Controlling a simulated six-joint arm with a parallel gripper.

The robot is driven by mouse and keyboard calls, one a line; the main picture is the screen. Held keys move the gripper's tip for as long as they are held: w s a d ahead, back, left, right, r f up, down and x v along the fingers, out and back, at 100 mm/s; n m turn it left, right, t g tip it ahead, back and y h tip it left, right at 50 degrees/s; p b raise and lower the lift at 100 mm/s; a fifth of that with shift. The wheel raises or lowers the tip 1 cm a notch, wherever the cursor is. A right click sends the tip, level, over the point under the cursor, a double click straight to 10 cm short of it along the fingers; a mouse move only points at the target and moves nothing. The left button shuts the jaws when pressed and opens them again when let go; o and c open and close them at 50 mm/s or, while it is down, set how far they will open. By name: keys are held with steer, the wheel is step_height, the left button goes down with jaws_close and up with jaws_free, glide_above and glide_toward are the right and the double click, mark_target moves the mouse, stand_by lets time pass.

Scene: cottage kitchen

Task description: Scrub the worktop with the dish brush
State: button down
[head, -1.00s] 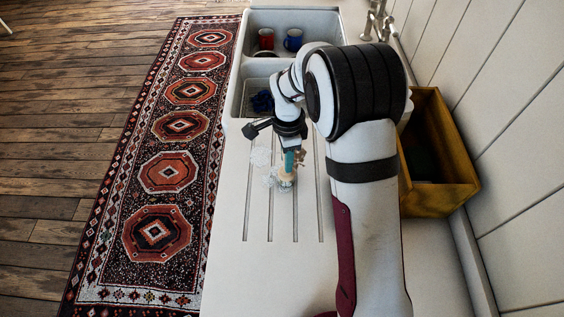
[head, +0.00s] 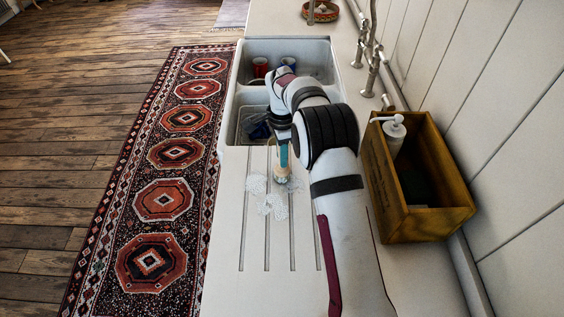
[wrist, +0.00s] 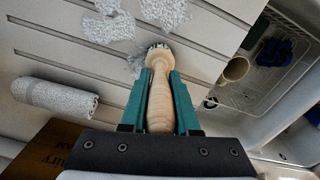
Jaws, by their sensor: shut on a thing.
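The dish brush (wrist: 160,95) has a pale turned wooden handle and a light bristle head. My gripper (wrist: 159,88), with teal fingers, is shut on its handle. In the head view the brush (head: 281,175) points down at the worktop (head: 228,235), over the grooved drainer part near the sink; I cannot tell whether the bristles press on it. Lacy white patches like suds (head: 272,206) lie on the grooves next to the brush, and they also show at the top of the wrist view (wrist: 108,22). My arm hides part of the worktop to the right.
The double sink (head: 240,98) lies beyond, with a red cup (head: 260,67) and a blue cup (head: 288,62) in its far basin and a dark blue thing in the near one. A wooden box (head: 440,222) holding a pump bottle (head: 394,135) stands right. A whitish roll (wrist: 55,97) lies left in the wrist view.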

steer(key=shift+w, duration=0.5)
steer(key=d, duration=0.5)
steer(key=s, duration=1.3)
step_height(320, 180, up, 8)
steer(key=shift+r, duration=0.1)
stand_by(0.6)
